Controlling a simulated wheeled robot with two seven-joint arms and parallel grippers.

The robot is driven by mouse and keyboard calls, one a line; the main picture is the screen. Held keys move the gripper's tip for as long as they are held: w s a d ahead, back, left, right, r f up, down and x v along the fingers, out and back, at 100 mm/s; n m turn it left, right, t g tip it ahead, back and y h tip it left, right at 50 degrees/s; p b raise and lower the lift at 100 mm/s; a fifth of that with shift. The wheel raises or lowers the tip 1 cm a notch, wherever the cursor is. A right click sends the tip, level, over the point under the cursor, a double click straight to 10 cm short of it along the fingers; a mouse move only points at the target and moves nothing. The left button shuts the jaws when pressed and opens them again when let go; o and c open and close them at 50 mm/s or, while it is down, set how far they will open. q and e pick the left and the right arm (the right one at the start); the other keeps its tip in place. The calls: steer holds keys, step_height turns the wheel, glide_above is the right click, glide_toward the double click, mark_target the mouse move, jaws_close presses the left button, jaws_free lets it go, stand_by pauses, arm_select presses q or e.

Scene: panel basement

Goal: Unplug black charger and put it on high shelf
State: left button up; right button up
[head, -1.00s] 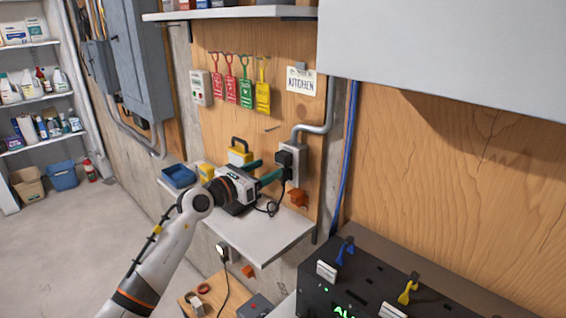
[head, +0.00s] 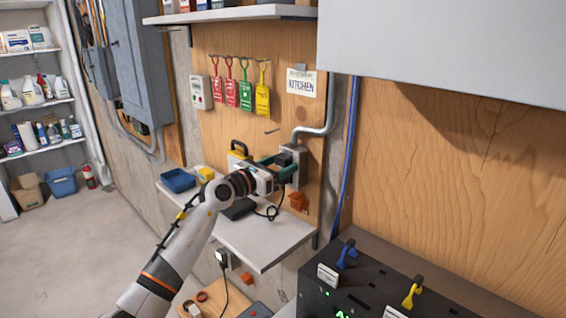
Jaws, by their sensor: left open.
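The black charger (head: 285,159) sits in the grey outlet box (head: 299,165) on the plywood panel. Its black cord hangs down and coils onto the lower shelf (head: 262,238). My left gripper (head: 281,170) is open at the charger, with its teal fingers on either side of it. The gripper body partly hides the charger, and I cannot tell whether the fingers touch it. The high shelf (head: 230,14) is at the top, above the hanging tags, with some items on it. My right gripper is not in view.
A blue tray (head: 178,180), a yellow padlock-like item (head: 238,153) and a black box (head: 239,209) are near my left arm. A grey conduit (head: 327,118) rises from the outlet box. A large grey cabinet (head: 440,45) overhangs on the right.

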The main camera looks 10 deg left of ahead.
mark_target(279, 165)
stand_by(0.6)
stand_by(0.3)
arm_select(q)
jaws_close()
steer(key=shift+s+a+p, duration=0.15)
steer(key=shift+s+p, duration=0.05)
steer(key=shift+p, duration=0.35)
steer(key=shift+p+v, duration=0.7)
steer(key=shift+v, duration=0.55)
steer(key=shift+p+v, duration=0.7)
steer(key=shift+v, duration=0.85)
